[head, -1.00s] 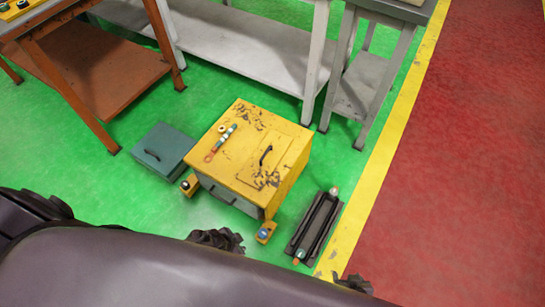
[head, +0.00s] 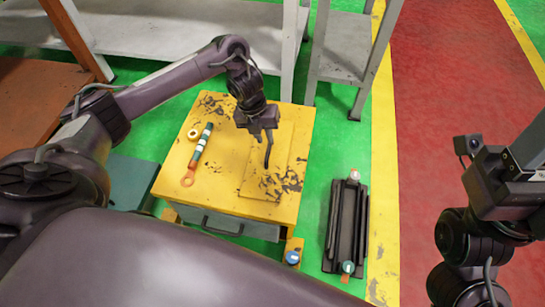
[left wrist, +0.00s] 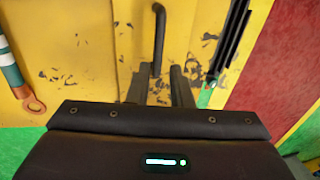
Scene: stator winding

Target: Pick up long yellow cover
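The long yellow cover (head: 283,158) is a worn panel with a black bar handle (head: 268,150), lying flat on top of the yellow box (head: 218,178). My left gripper (head: 263,136) is over the cover at the far end of the handle. In the left wrist view, its two fingers (left wrist: 163,88) are apart, with the handle (left wrist: 160,35) standing ahead between them. Whether the fingers touch the handle is unclear. My right gripper (head: 500,180) is raised at the right edge, away from the box; its fingertips are not clear.
A striped tool (head: 202,145) and a yellow ring (head: 194,133) lie on the box's left side. A dark rail-like device (head: 346,225) stands on the floor to the right. A teal box (head: 130,180) is at left. Grey tables stand behind.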

